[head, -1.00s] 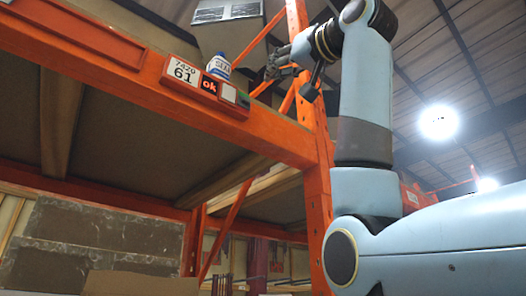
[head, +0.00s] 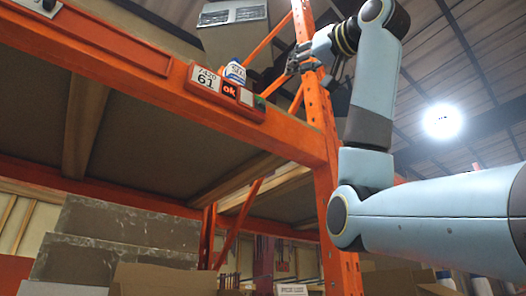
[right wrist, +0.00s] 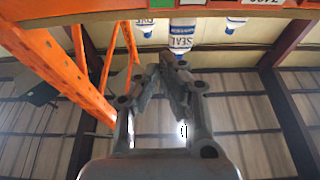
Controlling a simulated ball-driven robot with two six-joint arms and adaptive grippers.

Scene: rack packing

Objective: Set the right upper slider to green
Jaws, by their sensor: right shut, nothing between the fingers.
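The slider panel (head: 229,92) is on the front of the upper orange beam, right of the label 7420 61 (head: 207,78). It shows a red part marked "ok", a pale square (head: 246,97) right of it, and green (head: 260,103) at its right end. My right gripper (head: 291,66) is above and right of the panel, near the orange upright, apart from the panel. Its fingers (right wrist: 172,62) are shut and empty in the right wrist view. My left gripper is not in view.
A white and blue bottle (head: 236,73) stands on the beam's shelf just behind the panel; the wrist view shows a bottle marked SEAL (right wrist: 183,38) beyond the fingers. The orange upright (head: 318,110) rises right of the panel. Cardboard boxes (head: 163,278) are below.

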